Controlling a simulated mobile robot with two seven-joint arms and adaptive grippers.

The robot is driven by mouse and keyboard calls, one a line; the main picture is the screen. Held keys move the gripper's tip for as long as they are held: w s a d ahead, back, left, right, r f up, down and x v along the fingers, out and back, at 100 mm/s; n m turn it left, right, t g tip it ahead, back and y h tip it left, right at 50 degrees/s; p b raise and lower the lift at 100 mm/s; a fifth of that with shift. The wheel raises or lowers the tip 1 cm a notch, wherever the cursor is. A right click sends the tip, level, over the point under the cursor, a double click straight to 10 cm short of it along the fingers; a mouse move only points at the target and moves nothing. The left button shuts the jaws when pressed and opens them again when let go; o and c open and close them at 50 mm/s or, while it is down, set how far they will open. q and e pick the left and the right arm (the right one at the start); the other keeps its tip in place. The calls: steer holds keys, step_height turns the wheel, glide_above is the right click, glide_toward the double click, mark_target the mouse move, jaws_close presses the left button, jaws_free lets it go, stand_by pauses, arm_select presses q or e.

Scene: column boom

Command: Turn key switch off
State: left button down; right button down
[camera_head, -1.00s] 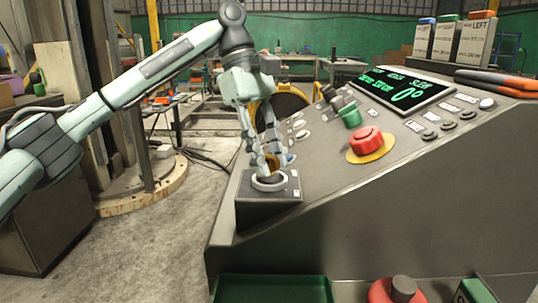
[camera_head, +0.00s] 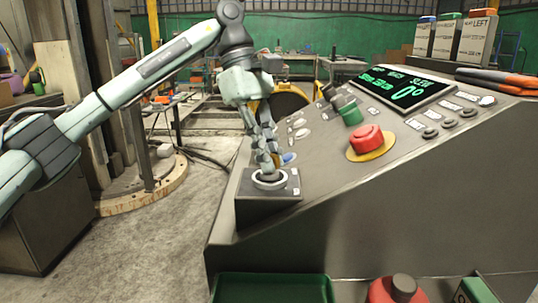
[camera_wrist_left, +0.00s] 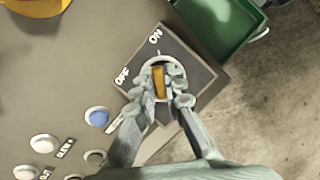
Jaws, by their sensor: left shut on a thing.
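The key switch (camera_head: 262,187) is a pale ring on a dark box at the near left end of the console; it also shows in the wrist view. Its yellow-orange key (camera_wrist_left: 159,82) stands in the ring, its long side pointing roughly to the ON label (camera_wrist_left: 155,37). The OFF label (camera_wrist_left: 122,76) is to the left of the ring in the wrist view. My left gripper (camera_head: 268,164) reaches down from above and is shut on the key, one finger on each side (camera_wrist_left: 163,92). The fingers hide the key in the head view. My right gripper is not in view.
A red emergency button (camera_head: 367,138) and a green knob (camera_head: 351,113) stand on the sloping console near a display (camera_head: 405,90). A blue button (camera_wrist_left: 97,117) is close to my fingers. A green tray (camera_head: 271,288) lies below the console front.

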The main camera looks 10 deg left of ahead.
arm_select(q)
steer(key=n+t+b, duration=0.1)
steer(key=n, duration=0.2)
steer(key=shift+f+n+h, duration=0.1)
steer(key=shift+n+h, duration=0.2)
steer(key=n+t+b, duration=0.2)
steer(key=n, duration=0.3)
steer(key=shift+n, duration=0.3)
steer(key=n+t+y+b, duration=0.1)
steer(key=n, duration=0.2)
steer(key=n+t+b, duration=0.1)
steer(key=n, duration=0.2)
steer(key=shift+y, duration=0.4)
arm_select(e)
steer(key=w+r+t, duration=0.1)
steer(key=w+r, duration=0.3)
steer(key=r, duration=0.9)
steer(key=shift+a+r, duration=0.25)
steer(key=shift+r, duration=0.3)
arm_select(q)
steer(key=c, duration=1.6)
jaws_free()
steer(key=shift+s, duration=0.1)
